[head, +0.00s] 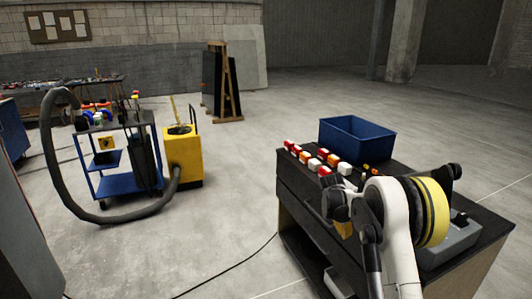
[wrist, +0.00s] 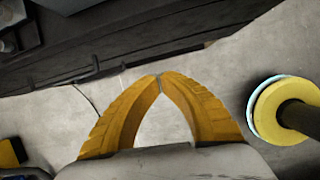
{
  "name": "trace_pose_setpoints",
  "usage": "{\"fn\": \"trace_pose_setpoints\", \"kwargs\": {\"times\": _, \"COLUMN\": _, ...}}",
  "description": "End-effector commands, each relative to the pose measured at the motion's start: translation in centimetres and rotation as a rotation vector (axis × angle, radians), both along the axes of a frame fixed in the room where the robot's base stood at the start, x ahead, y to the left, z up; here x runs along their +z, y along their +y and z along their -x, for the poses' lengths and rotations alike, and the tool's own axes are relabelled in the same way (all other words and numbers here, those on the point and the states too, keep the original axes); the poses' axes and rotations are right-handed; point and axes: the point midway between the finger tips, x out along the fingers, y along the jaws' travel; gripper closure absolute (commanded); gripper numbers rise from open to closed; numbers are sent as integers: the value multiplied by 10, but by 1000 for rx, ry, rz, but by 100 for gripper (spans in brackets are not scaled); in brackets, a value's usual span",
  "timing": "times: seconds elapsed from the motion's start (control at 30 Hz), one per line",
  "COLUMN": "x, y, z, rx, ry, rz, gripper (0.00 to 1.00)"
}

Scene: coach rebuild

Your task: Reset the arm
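My arm, white with dark joints, is raised in front of the dark workbench (head: 300,205) at the right of the head view. My gripper (wrist: 160,76) shows two ribbed yellow fingers in the wrist view. Their tips meet, and the gap behind them holds nothing; grey floor shows through it. In the head view only a small yellow part of the gripper (head: 343,229) shows beside the bench front, mostly hidden by the arm. The bench front runs across the top of the wrist view, apart from the fingertips as far as I can tell.
A blue bin (head: 357,139) and several small red, orange and white pieces (head: 313,158) are on the bench. A blue cart (head: 125,185), a yellow machine (head: 183,157) and a thick dark hose (head: 50,150) stand at the left. A thin cable (head: 232,262) crosses otherwise open floor between.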

Motion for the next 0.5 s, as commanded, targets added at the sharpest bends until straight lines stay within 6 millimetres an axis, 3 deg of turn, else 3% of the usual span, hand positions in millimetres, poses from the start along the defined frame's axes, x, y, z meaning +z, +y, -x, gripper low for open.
{"fn": "trace_pose_setpoints", "kwargs": {"times": 0.17, "x": 81, "y": 28, "z": 32, "rx": -197, "ry": -142, "rz": -80, "gripper": 100}}
{"fn": "trace_pose_setpoints", "kwargs": {"times": 0.3, "x": 141, "y": 53, "z": 73, "rx": -395, "ry": -266, "rz": -172, "gripper": 100}}
{"fn": "trace_pose_setpoints", "kwargs": {"times": 0.5, "x": 202, "y": 88, "z": 148, "rx": -682, "ry": -419, "rz": -326, "gripper": 100}}
